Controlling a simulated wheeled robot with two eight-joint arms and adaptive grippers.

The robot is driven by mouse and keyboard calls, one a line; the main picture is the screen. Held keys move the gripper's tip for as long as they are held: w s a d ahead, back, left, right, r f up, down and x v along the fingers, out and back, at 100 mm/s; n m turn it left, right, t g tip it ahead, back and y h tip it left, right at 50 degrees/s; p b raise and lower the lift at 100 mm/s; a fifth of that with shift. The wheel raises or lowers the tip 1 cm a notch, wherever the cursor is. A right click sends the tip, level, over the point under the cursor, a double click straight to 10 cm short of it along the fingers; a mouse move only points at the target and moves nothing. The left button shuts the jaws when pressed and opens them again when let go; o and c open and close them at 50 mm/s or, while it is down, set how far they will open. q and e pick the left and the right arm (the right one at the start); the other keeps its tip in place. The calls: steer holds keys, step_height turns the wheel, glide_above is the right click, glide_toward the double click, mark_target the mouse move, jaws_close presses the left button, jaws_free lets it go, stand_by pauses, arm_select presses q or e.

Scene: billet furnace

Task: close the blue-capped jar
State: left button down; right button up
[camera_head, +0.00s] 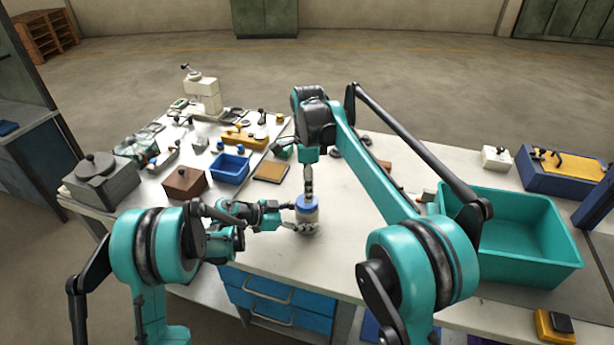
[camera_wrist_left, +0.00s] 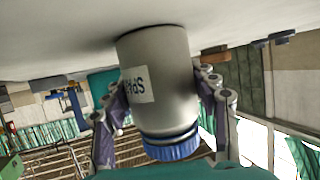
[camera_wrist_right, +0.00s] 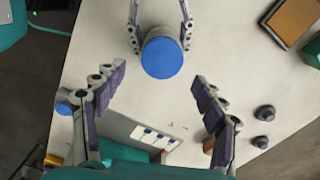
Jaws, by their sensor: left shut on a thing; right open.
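The jar (camera_head: 308,216) stands upright on the white table, a grey body with a printed label (camera_wrist_left: 137,85) and a blue cap (camera_head: 306,201) on its mouth. A dark ring shows just under the cap (camera_wrist_left: 172,149) in the left wrist view; I cannot tell how tightly the cap sits. My left gripper (camera_head: 291,216) comes in from the left and is shut around the jar's body, one finger on each side. My right gripper (camera_head: 308,186) points down above the cap. In the right wrist view its fingers are open and empty, with the cap (camera_wrist_right: 161,58) showing ahead between them.
A teal bin (camera_head: 510,235) stands to the right. A blue tray (camera_head: 230,168), a brown box (camera_head: 184,182) and a brown pad (camera_head: 271,172) lie to the left, among several small parts. Blue drawers (camera_head: 275,295) are under the table. The white surface right of the jar is mostly clear.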

steer(key=n, duration=0.7)
steer(key=shift+r, duration=0.15)
steer(key=n, duration=0.7)
steer(key=shift+r, duration=0.2)
steer(key=n, duration=0.7)
steer(key=shift+r, duration=0.2)
steer(key=n, duration=0.7)
steer(key=shift+w+r, duration=0.1)
steer(key=shift+r, duration=0.1)
steer(key=n, duration=0.5)
steer(key=shift+r, duration=0.1)
steer(key=n, duration=0.7)
steer(key=shift+a+r, duration=0.1)
steer(key=shift+r, duration=0.1)
steer(key=n, duration=0.4)
steer(key=shift+r+n, duration=0.1)
steer(key=shift+n, duration=0.2)
steer(key=n, duration=0.5)
steer(key=shift+r, duration=0.15)
